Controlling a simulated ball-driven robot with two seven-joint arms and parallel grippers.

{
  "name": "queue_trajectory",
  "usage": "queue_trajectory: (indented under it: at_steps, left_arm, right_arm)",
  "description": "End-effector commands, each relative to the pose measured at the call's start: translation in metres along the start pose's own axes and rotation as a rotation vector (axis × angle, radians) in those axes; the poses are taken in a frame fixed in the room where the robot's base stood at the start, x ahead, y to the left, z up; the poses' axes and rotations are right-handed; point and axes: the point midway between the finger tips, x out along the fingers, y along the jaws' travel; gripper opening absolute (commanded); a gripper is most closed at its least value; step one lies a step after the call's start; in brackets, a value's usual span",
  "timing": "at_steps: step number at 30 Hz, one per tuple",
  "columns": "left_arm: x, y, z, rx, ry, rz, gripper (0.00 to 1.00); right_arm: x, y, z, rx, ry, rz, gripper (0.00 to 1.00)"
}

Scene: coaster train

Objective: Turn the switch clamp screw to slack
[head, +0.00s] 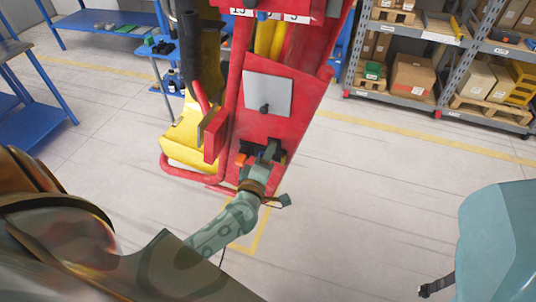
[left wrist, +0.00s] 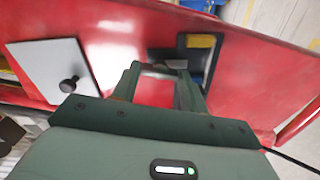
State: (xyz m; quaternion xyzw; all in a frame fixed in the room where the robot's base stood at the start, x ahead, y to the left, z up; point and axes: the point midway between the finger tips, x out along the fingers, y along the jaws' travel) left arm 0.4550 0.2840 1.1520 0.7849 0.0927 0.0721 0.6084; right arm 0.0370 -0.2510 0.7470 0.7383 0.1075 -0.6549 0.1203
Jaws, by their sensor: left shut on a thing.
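A tall red panel (head: 290,130) stands ahead of me and bears a black clamp bracket low on its face. The bracket (left wrist: 208,60) has a yellow part in the wrist view and an orange part (head: 241,160) beside it in the head view. My left gripper (head: 268,152) reaches up to this bracket. In the wrist view its fingers (left wrist: 158,68) are shut on a small dark piece at the bracket, apparently the switch clamp screw. The fingers hide most of that piece, so its turn cannot be read. My right gripper is not in view.
A grey plate (head: 268,94) with a black knob (head: 264,109) sits above the bracket. A yellow box (head: 187,143) and red tubing stand left of the panel. Blue benches are at the left, loaded shelves (head: 440,100) at the back right. Open floor lies right.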

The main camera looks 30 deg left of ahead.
Motion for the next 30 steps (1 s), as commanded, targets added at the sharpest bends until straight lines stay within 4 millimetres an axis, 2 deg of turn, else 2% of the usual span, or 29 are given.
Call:
queue_trajectory:
  at_steps: [14,30]
  left_arm:
    - [0.0,-0.001,0.0,-0.449,0.0,0.0,0.21]
    - [0.0,-0.003,0.0,-0.964,0.001,-0.002,0.21]
  right_arm:
    - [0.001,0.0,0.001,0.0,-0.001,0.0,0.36]
    - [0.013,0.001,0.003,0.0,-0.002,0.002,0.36]
